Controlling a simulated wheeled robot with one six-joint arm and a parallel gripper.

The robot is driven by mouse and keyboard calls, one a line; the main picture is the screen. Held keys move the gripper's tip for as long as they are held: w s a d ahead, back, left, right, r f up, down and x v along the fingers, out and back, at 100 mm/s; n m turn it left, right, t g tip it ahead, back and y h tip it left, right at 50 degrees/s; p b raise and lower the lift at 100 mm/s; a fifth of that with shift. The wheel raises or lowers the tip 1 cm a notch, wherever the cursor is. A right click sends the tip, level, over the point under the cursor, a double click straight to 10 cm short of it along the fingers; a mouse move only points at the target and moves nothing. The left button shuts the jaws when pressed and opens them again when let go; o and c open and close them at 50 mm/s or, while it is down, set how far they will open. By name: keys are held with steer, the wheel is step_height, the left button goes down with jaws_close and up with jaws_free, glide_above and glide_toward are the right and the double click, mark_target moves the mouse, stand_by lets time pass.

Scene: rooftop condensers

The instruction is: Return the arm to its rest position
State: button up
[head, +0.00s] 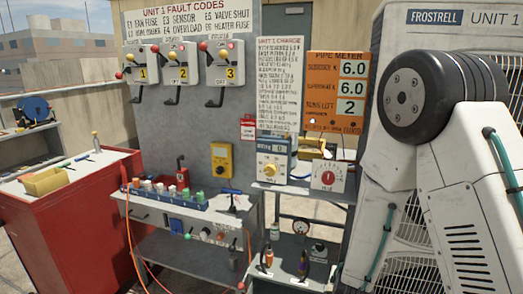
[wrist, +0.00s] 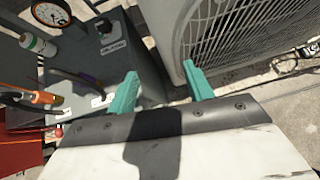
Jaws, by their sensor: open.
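My gripper (wrist: 161,82) shows in the wrist view as two teal fingers standing apart. Nothing is held between them. Beyond them are the side of a grey cabinet on the left and a pale condenser unit (wrist: 243,38) with a slatted grille on the right. In the head view my arm (head: 455,165), white with a black round joint, fills the right side in front of the condenser unit (head: 395,190) marked FROSTRELL UNIT 1. I cannot make out the fingertips in the head view.
A grey bench (head: 185,218) with colored caps stands in the middle, under a fault code board with switches 1, 2 and 3. Lower shelves hold a gauge (head: 301,226) and tools. A red cabinet (head: 75,225) stands left.

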steer(key=s+d+r+m+g+h, duration=0.35)
steer(key=s+d+r+m, duration=0.25)
steer(key=r+m, duration=0.2)
steer(key=s+d+r+m+g+h, duration=0.35)
steer(key=s+d+r+m, duration=0.2)
steer(key=r+m, duration=0.25)
steer(key=s+a+r+m+y, duration=0.5)
steer(key=s+r+m, duration=0.2)
steer(key=s, duration=0.2)
steer(key=s+a+r+m+y, duration=0.6)
steer(key=s+r+m, duration=0.1)
steer(key=s, duration=0.3)
steer(key=shift+s+r+m+g, duration=0.15)
steer(key=shift+r+m+g, duration=0.15)
steer(key=shift+m, duration=0.1)
